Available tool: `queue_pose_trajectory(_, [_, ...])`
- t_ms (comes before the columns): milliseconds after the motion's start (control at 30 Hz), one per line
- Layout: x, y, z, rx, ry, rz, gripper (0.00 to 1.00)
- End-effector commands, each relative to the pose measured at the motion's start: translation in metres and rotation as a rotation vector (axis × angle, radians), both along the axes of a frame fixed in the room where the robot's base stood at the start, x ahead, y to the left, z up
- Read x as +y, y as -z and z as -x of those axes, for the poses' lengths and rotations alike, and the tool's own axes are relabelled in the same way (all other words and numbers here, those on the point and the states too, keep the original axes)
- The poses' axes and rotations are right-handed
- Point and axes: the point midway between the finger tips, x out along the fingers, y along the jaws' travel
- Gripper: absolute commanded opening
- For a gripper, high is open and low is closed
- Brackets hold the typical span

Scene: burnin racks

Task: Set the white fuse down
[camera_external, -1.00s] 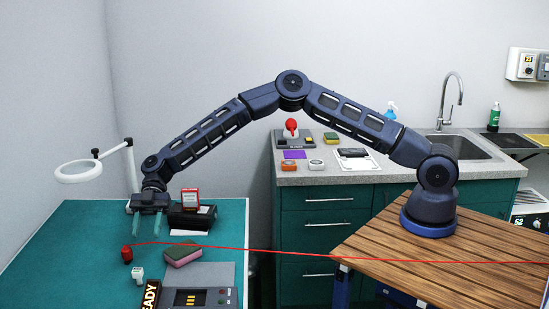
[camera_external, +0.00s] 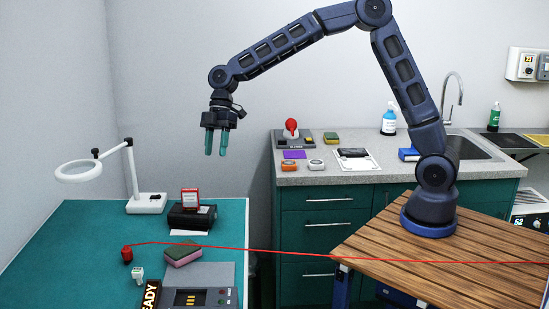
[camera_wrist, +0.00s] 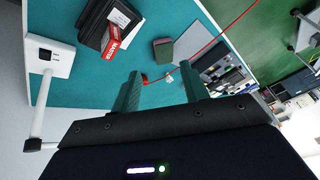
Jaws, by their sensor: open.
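A small white fuse-like block (camera_external: 139,275) sits on the teal bench (camera_external: 70,230), near the red plug (camera_external: 127,254). It also shows, very small, in the wrist view (camera_wrist: 170,79) between my fingers, far below. My gripper (camera_external: 215,150) is open and empty, high above the bench's right part with its teal fingers pointing down. It touches nothing.
A pink and green sponge (camera_external: 183,255) and a grey panel device (camera_external: 205,298) are near the white block. A red box (camera_external: 190,198) and black case stand behind, beside a magnifier lamp (camera_external: 80,171). A red cable (camera_external: 290,252) crosses to the wooden table.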

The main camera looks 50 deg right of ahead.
Motion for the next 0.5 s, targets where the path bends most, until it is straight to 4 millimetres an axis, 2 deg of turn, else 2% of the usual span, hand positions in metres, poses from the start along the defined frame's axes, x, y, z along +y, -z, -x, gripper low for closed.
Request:
queue_pose_trajectory(33, [-0.019,-0.01,0.001,-0.015,0.043,0.025,0.45])
queue_pose_trajectory(267, [-0.096,-0.043,0.012,-0.062,0.249,0.128,0.45])
queue_pose_trajectory(500, [-0.178,-0.073,0.035,-0.105,0.484,0.207,0.45])
